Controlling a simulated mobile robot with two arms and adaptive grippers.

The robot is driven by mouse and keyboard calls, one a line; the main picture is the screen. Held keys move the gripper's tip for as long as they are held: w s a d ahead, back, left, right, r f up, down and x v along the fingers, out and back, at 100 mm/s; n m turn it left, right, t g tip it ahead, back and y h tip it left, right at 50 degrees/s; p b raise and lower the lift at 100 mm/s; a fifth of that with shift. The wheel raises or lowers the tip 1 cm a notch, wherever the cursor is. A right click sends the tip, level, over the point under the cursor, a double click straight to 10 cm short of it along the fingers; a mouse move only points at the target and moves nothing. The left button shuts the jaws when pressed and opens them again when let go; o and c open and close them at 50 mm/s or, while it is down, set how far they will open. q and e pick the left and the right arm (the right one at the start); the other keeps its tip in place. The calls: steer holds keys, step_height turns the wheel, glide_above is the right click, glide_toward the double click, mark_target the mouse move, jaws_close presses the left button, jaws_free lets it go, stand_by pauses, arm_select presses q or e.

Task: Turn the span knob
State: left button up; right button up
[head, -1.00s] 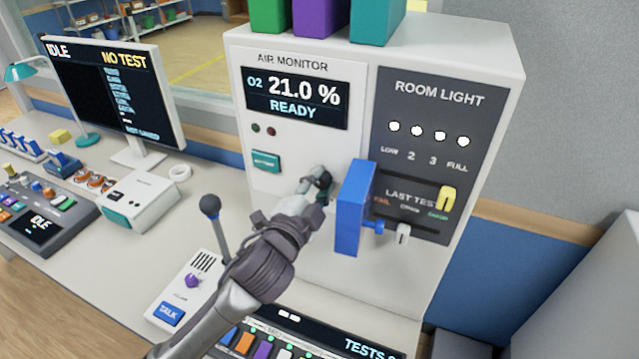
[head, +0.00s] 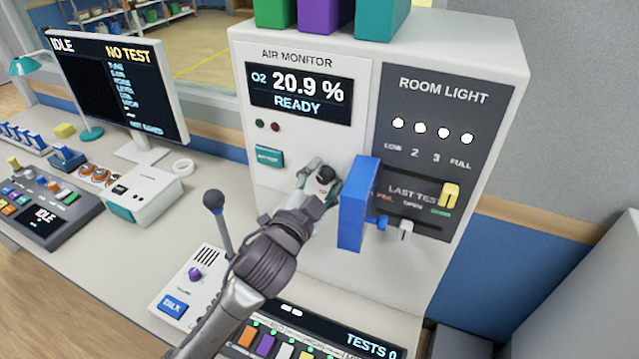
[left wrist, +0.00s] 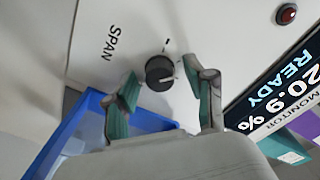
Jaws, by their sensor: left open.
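The span knob (left wrist: 160,72) is a small black round knob on the white front of the air monitor (head: 262,188), beside the printed word SPAN. It shows in the left wrist view with a light pointer line; in the head view my gripper covers most of it. My left gripper (left wrist: 165,100) is open in front of the knob. Its two green-padded fingers lie on either side, with the knob just beyond the gap between the tips. I cannot tell whether a finger touches it. The gripper also shows in the head view (head: 322,180). The display reads O2 20.9 % READY.
A blue box-like holder (head: 352,215) juts from the monitor just right of my gripper. A microphone (head: 214,202) on a talk box stands left of my arm. A button panel (head: 300,330) lies below. Coloured blocks (head: 322,12) stand on top of the monitor.

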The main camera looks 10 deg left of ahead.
arm_select(q)
steer(key=s+a, duration=0.2)
steer(key=s, duration=0.9)
steer(key=shift+s+a, duration=0.15)
steer(key=shift+s, duration=0.25)
